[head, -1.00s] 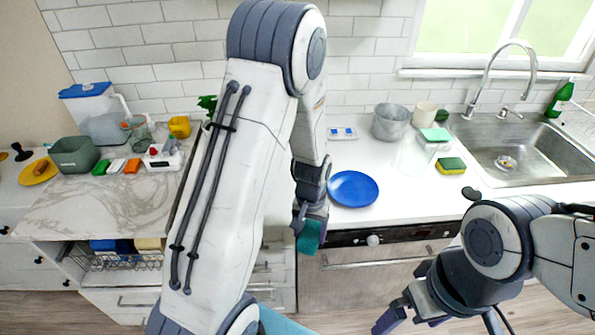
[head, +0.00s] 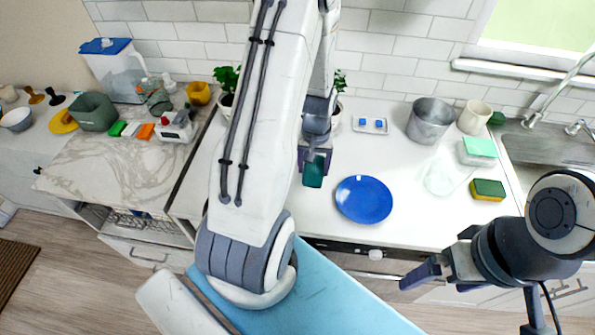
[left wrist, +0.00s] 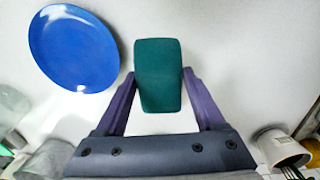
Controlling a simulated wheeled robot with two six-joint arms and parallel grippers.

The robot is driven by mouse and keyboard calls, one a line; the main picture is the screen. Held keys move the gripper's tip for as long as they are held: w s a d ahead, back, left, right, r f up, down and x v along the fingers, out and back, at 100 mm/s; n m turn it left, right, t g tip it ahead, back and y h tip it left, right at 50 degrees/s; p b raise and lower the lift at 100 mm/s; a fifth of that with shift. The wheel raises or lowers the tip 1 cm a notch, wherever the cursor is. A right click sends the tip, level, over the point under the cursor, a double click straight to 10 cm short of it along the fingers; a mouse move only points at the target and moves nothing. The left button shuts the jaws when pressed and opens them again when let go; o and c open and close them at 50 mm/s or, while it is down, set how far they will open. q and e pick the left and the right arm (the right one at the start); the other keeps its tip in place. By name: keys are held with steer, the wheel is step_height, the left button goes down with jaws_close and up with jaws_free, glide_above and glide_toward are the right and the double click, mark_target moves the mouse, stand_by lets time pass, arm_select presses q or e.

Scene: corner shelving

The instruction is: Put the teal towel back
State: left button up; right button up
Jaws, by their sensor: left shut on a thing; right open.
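The teal towel (head: 313,174) is a small folded block held in my left gripper (head: 315,158), over the white counter (head: 270,205) to the left of the blue plate. In the left wrist view the towel (left wrist: 158,78) sits between the two purple fingers of the left gripper (left wrist: 160,88), with white counter behind it. I cannot tell whether it touches the counter. My right gripper (head: 426,275) is open and empty, low in front of the counter's edge at the right.
The blue plate (head: 364,199) lies close to the towel. A metal pot (head: 430,120), a cup (head: 474,117), a sponge (head: 487,189) and a small tray (head: 370,125) stand on the counter. Potted plants (head: 228,80) are partly behind my left arm. Bare counter lies around the towel.

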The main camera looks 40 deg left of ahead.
arm_select(q)
steer(key=a+f, duration=0.1)
steer(key=s+a+f+p, duration=0.1)
steer(key=a, duration=0.1)
steer(key=a+f, duration=0.1)
steer(key=a, duration=0.1)
steer(key=shift+s, duration=0.3)
step_height(320, 180, down, 3)
steer(key=shift+f+p, duration=0.2)
steer(key=shift+p, duration=0.8)
steer(key=shift+f, duration=0.4)
steer(key=shift+f, duration=0.1)
steer(key=shift+f, duration=0.15)
steer(key=o, duration=1.2)
steer(key=shift+c, duration=0.2)
